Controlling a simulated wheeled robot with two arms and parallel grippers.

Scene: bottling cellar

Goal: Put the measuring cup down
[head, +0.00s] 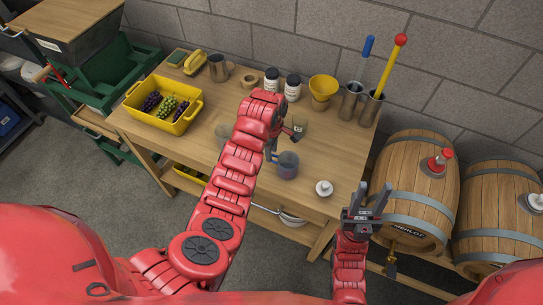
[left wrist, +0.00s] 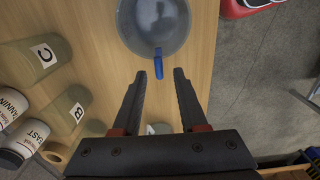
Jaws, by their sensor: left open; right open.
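The measuring cup (head: 287,167) is a clear round cup with a blue handle. It stands upright on the wooden table (head: 329,150), near the front edge, with something dark bluish in it. In the left wrist view the cup (left wrist: 155,22) is seen from above, its blue handle (left wrist: 158,66) pointing toward my gripper. My left gripper (head: 271,153) is open beside the cup; in the left wrist view its fingertips (left wrist: 160,73) lie on either side of the handle's end, with gaps. My right gripper (head: 369,197) is open and empty, in front of the table's right end.
A white-knobbed object (head: 323,187) stands right of the cup. Beakers marked C (left wrist: 42,57) and B (left wrist: 72,110) stand nearby. Lidded jars (head: 292,88), a yellow funnel (head: 322,91) and metal cylinders line the back. A yellow crate (head: 163,105) of grapes is left. Barrels (head: 405,185) stand right.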

